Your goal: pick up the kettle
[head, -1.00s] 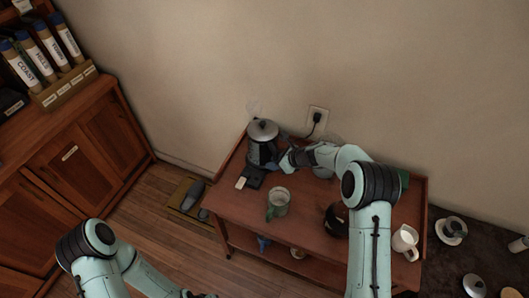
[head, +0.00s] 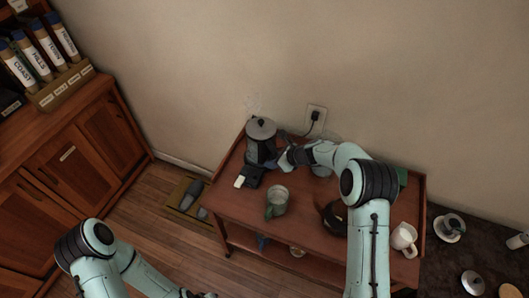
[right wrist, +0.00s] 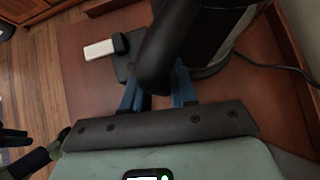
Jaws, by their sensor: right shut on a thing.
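The kettle (head: 262,150) is dark with a grey lid and stands upright at the back left of the wooden cart (head: 235,200). Its body shows at the top of the right wrist view (right wrist: 215,35), with its thick black handle (right wrist: 158,70) towards me. My right gripper (head: 284,163) is at the kettle's right side. In the right wrist view its blue fingers (right wrist: 158,88) are on either side of the handle, shut on it. I cannot tell whether the kettle's bottom is clear of its base. My left arm (head: 100,255) is low at the left; its gripper barely shows at the bottom edge.
A dark box with a pale switch (head: 240,181) lies in front of the kettle. A cord runs to the wall socket (head: 316,118). A cabinet (head: 90,150) is at the left.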

